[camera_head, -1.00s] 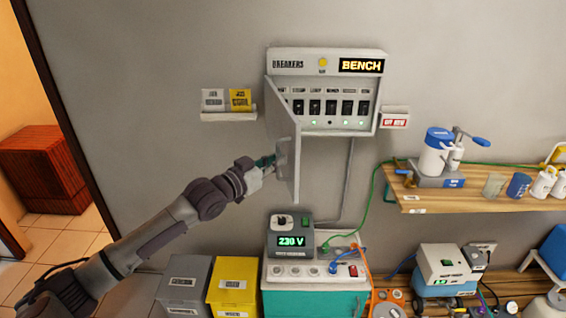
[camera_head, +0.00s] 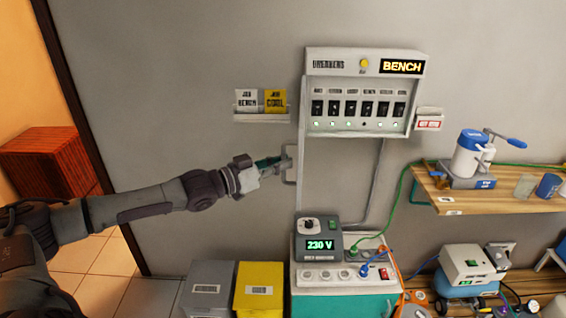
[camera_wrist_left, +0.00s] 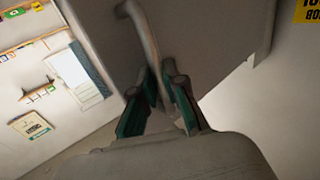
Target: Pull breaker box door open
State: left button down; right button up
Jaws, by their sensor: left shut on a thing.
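The breaker box (camera_head: 366,90) hangs on the wall with its row of black switches in plain sight. Its grey door (camera_head: 301,135) stands open at the box's left side and shows almost edge-on, as a thin upright strip. My left gripper (camera_head: 279,165) reaches in from the left and is shut on the door handle (camera_head: 290,166). In the left wrist view the handle (camera_wrist_left: 142,40) is a curved grey bar running down between the teal-padded fingers (camera_wrist_left: 160,98), with the door panel (camera_wrist_left: 215,50) behind it. My right gripper is not in view.
Two cards on a small wall shelf (camera_head: 262,117) are left of the door. Below are a 230 V unit (camera_head: 319,240) and grey (camera_head: 208,275) and yellow (camera_head: 259,275) bins. A wooden shelf (camera_head: 490,200) is at right.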

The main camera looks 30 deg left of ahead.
pick_arm(q)
jog(key=shift+w+a+r, duration=0.2)
jog(key=shift+w+r, duration=0.05)
jog(key=shift+r, duration=0.3)
jog(key=c, duration=1.4)
grip_release()
jog(key=shift+w+f, duration=0.1)
jog(key=shift+f, duration=0.05)
jog(key=shift+o, duration=1)
jog(key=shift+w+f, duration=0.3)
jog(key=shift+f, duration=0.05)
jog(key=v, duration=1.2)
jog(key=shift+s, duration=0.1)
